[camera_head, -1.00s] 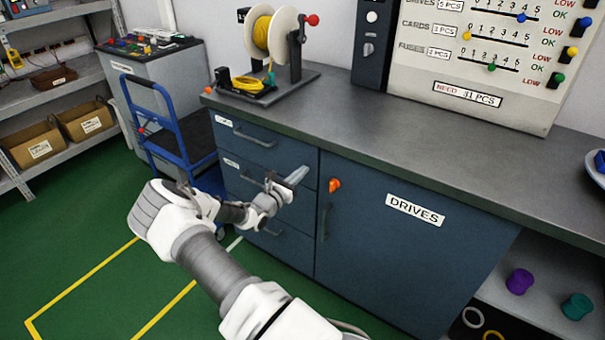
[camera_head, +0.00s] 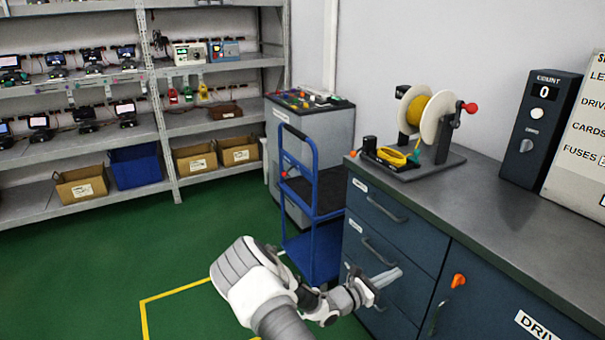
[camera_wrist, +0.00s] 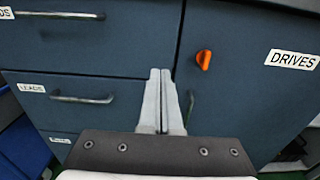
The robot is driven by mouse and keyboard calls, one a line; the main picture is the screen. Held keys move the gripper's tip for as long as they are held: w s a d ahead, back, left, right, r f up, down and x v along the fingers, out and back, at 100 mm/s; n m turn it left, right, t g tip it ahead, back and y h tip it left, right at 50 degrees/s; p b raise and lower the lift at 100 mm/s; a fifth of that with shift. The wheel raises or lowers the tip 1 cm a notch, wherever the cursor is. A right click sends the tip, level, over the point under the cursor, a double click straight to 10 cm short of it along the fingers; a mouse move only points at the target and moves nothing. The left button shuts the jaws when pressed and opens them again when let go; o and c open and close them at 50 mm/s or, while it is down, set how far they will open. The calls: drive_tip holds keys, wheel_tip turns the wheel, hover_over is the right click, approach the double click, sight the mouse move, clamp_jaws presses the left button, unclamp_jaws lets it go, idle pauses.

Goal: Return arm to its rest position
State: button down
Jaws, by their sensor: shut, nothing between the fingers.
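My gripper (camera_head: 388,278) is at the end of my bent white and grey arm, in front of the blue drawer cabinet (camera_head: 398,236). In the wrist view my gripper (camera_wrist: 160,72) shows its two grey fingers together with nothing between them. The fingers point at the cabinet front, near the edge between the drawers and the DRIVES door (camera_wrist: 245,95). Whether they touch the front I cannot tell. The drawers and the door look closed.
A blue cart (camera_head: 316,245) stands left of the cabinet, close behind my arm. A cable spool (camera_head: 435,115) stands on the counter (camera_head: 490,200). Shelves (camera_head: 180,183) with boxes line the back left. Green floor (camera_head: 90,260) at the left is clear.

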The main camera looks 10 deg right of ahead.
drive_tip(key=s+a+r+m+g+y+p, duration=0.2)
drive_tip(key=s+a+r+m+g+y, duration=0.15)
drive_tip(key=s+r+m, duration=0.45)
drive_tip(key=s+a+r+m+g+y+p, duration=0.2)
drive_tip(key=s+r+m+g+y+p, duration=0.15)
drive_tip(key=r+m, duration=0.45)
drive_tip(key=s+a+r+m+t+y+p, duration=0.1)
drive_tip(key=s+a+r+t+y+p, duration=0.1)
drive_tip(key=s+a+r, duration=0.3)
drive_tip(key=s+a+r+m+t+y+p, duration=0.1)
drive_tip(key=s+a+r+m+t+y, duration=0.1)
drive_tip(key=s+a+r, duration=0.4)
drive_tip(key=s+a+r+m+t+y+p, duration=0.2)
drive_tip(key=s+a+r+y, duration=0.3)
drive_tip(key=r, duration=0.9)
drive_tip(key=shift+s+a+t+y+p, duration=0.35)
drive_tip(key=shift+a+t+y, duration=0.3)
drive_tip(key=shift+a, duration=0.4)
drive_tip(key=shift+d+m, duration=0.15)
drive_tip(key=shift+m, duration=0.15)
